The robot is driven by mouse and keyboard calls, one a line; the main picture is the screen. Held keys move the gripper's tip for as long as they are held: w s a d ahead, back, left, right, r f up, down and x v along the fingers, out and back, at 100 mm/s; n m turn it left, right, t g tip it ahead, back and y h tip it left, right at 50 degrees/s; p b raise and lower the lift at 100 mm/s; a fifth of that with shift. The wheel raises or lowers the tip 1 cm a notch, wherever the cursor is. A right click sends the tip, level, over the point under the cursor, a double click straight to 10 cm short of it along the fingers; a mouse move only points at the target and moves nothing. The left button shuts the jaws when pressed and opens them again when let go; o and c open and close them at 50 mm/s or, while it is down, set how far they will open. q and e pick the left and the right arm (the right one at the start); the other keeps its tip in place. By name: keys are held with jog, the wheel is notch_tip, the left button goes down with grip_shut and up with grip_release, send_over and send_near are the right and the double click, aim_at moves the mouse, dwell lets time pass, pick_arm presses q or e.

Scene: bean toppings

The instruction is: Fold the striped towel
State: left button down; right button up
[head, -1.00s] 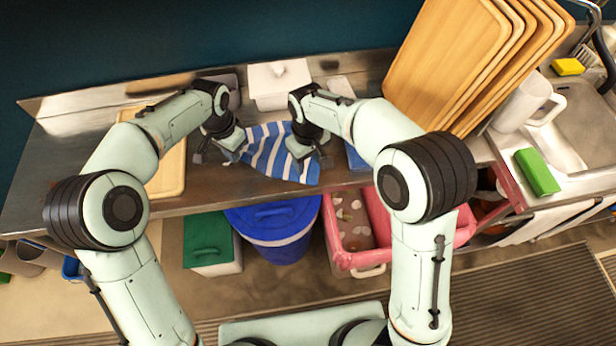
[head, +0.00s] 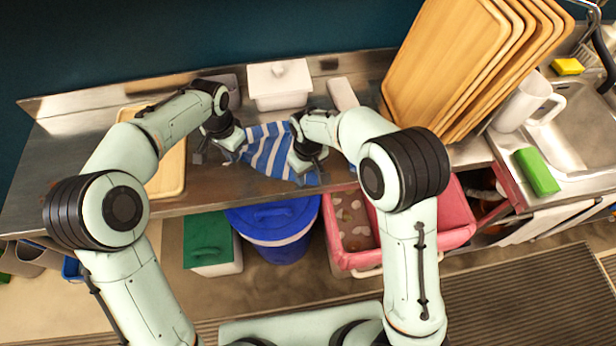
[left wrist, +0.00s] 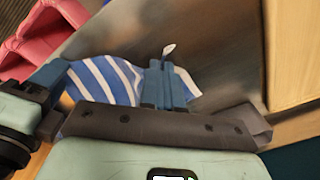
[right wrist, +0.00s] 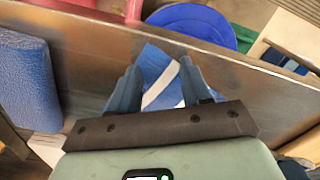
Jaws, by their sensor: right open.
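The blue-and-white striped towel (head: 266,148) lies on the steel counter between my two grippers. My left gripper (head: 228,152) is at its left end. In the left wrist view its fingers (left wrist: 166,82) are close together on the towel (left wrist: 108,78), and a small tip sticks out past them. My right gripper (head: 310,168) is over the towel's right end, near the counter's front edge. In the right wrist view its fingers (right wrist: 158,88) are apart, with a striped part of the towel (right wrist: 160,75) between them. The right arm hides some of the towel.
A white lidded container (head: 279,88) stands behind the towel. A wooden tray (head: 168,180) lies to the left, and tall wooden trays (head: 440,60) lean at the right. A blue block (right wrist: 25,80) is beside my right gripper. Bins and a pink tub (head: 455,215) stand below the front edge.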

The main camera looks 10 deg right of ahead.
jog(key=shift+f, duration=0.1)
grip_shut()
jog(key=shift+r, duration=2.55)
